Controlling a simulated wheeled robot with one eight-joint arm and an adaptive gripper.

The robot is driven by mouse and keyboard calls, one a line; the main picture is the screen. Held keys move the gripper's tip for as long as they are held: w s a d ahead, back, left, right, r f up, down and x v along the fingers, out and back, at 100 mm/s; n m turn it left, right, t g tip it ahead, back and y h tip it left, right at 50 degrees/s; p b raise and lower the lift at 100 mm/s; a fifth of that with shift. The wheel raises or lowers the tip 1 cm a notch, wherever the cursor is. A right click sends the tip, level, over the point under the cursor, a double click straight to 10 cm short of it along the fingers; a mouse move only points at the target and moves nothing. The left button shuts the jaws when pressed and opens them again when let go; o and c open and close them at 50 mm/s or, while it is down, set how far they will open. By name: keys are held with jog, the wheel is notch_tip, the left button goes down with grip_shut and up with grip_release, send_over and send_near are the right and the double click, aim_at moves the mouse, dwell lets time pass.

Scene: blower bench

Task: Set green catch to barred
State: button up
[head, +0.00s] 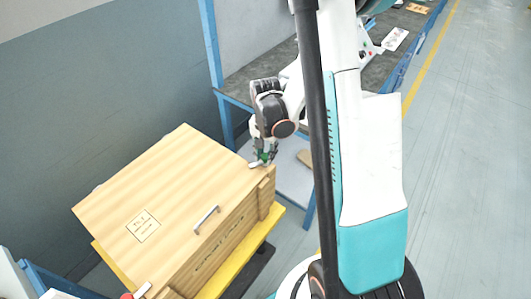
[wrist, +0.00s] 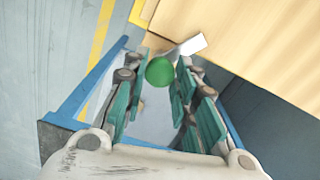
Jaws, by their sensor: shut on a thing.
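The green catch (head: 264,157) is at the right corner of the wooden crate's lid (head: 150,185). In the wrist view its round green knob (wrist: 159,71) sits between my fingers, and its pale lever (wrist: 194,44) reaches over the lid edge. My gripper (head: 263,155) points down at that corner and is shut on the green knob; it also shows in the wrist view (wrist: 159,75). The fingers partly hide the catch in the head view, and I cannot tell its exact setting.
A red catch (head: 127,296) with a pale lever is at the lid's near corner. A metal handle (head: 206,219) stands on the lid's front edge. The crate rests on a yellow base (head: 262,228). A blue-framed bench (head: 262,75) is behind. Open floor (head: 455,170) lies to the right.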

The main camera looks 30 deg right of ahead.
aim_at(265, 155)
jog(key=n+b, duration=0.2)
jog(key=n, duration=0.4)
dwell(0.3)
jog(key=shift+n, duration=0.4)
jog(key=o, duration=1.1)
notch_tip(265, 155, up, 12)
dwell(0.5)
